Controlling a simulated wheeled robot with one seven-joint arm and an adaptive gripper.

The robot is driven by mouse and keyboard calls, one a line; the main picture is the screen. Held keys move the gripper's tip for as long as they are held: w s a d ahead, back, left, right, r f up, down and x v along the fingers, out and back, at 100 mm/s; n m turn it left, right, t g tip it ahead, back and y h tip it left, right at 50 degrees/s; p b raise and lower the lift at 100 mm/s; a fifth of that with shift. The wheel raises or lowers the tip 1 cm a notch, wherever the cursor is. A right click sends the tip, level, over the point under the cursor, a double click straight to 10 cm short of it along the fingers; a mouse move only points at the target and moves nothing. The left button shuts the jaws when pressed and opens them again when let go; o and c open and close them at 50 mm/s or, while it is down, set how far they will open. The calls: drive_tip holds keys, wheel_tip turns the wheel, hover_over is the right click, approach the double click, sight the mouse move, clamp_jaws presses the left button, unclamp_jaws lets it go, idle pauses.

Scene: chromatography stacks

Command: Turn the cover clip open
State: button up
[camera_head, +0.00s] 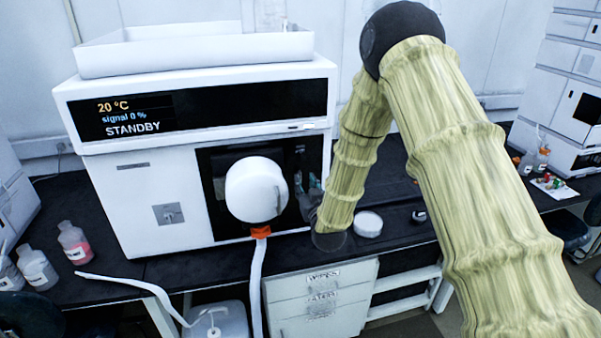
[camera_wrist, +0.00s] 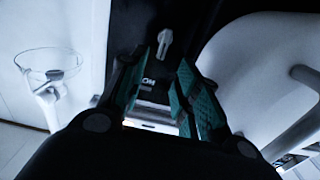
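The instrument (camera_head: 150,205) is a white box with a dark front recess (camera_head: 215,165) holding a large round white cover (camera_head: 256,190). A small pale grey clip (camera_wrist: 165,42) sits on the dark panel in the wrist view, just beyond my fingertips and roughly in line with the gap between them. I take it to be the cover clip; I cannot make it out in the head view. My gripper (camera_wrist: 163,62) is open, its teal finger pads apart with nothing between them. In the head view my gripper (camera_head: 307,180) is right of the round cover, partly hidden by my arm.
The round cover (camera_wrist: 255,75) stands close on the right in the wrist view, with a bar handle (camera_wrist: 302,80). A white tray (camera_head: 195,50) lies on top of the instrument. Bottles (camera_head: 73,243) stand left on the bench; a white round dish (camera_head: 368,223) lies near my arm.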

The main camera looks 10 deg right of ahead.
sight(300, 173)
drive_tip(key=w+p, duration=0.2)
drive_tip(key=w, duration=0.4)
drive_tip(key=shift+w, duration=0.4)
drive_tip(key=shift+f, duration=0.1)
clamp_jaws()
